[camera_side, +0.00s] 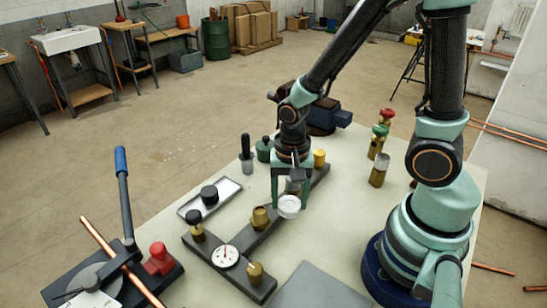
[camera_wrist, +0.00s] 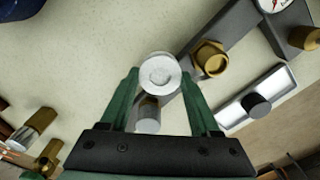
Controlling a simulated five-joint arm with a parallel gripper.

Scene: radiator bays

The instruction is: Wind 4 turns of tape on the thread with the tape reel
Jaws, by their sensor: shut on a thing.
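The tape reel (camera_side: 289,206) is a small white disc with a round centre. My gripper (camera_side: 290,200) is shut on it and holds it up above the bench. In the wrist view the reel (camera_wrist: 159,68) shows between the green fingertips of my gripper (camera_wrist: 158,78), with a grey cylinder (camera_wrist: 149,113) just below it. A brass fitting (camera_side: 260,219) stands on the dark bar just left of the reel. The fitting also shows in the wrist view (camera_wrist: 209,58), right of the reel and apart from it. I cannot make out its thread or any tape on it.
A dial gauge (camera_side: 225,256) and more brass fittings (camera_side: 255,272) sit on the dark manifold (camera_side: 240,285). A grey tray (camera_side: 209,199) lies left. A pipe bender (camera_side: 110,280) stands front left. Red- and green-topped valves (camera_side: 381,140) stand at right. Pale bench top is free between them.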

